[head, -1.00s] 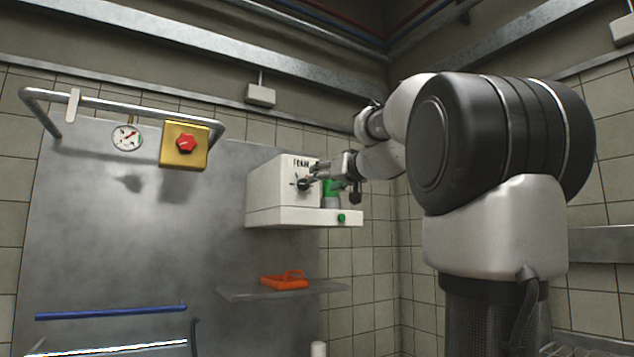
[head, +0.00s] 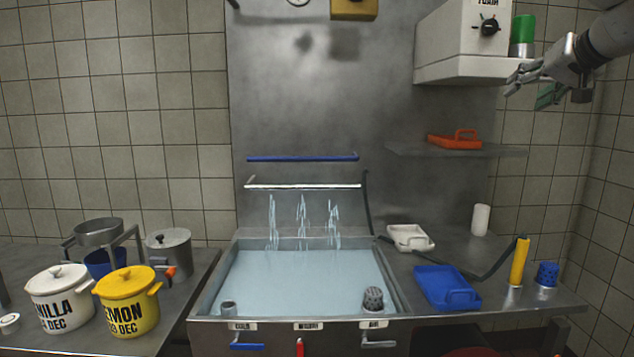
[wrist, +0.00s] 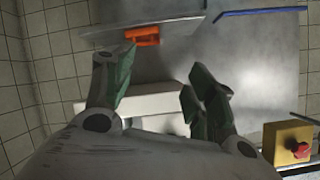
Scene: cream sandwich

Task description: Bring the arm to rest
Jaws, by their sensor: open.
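My gripper (head: 541,82) is in the upper right of the head view, in front of and just right of the white foam dispenser box (head: 452,42). It is empty. In the wrist view its fingers (wrist: 158,95) stand well apart. The box, with its black knob (head: 489,27) and green-topped cylinder (head: 522,32), is partly cut off at the top of the head view. In the wrist view the box (wrist: 160,103) shows between the fingers, partly hidden by them. I cannot tell the exact gap between gripper and box.
An orange tray (head: 455,140) sits on the wall shelf (head: 500,151) below my gripper. A water-filled sink (head: 215,290) is in the middle. White and yellow pots (head: 128,290) stand left. Blue tray (head: 446,287), yellow bottle (head: 519,262) and white cylinder (head: 480,220) stand right.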

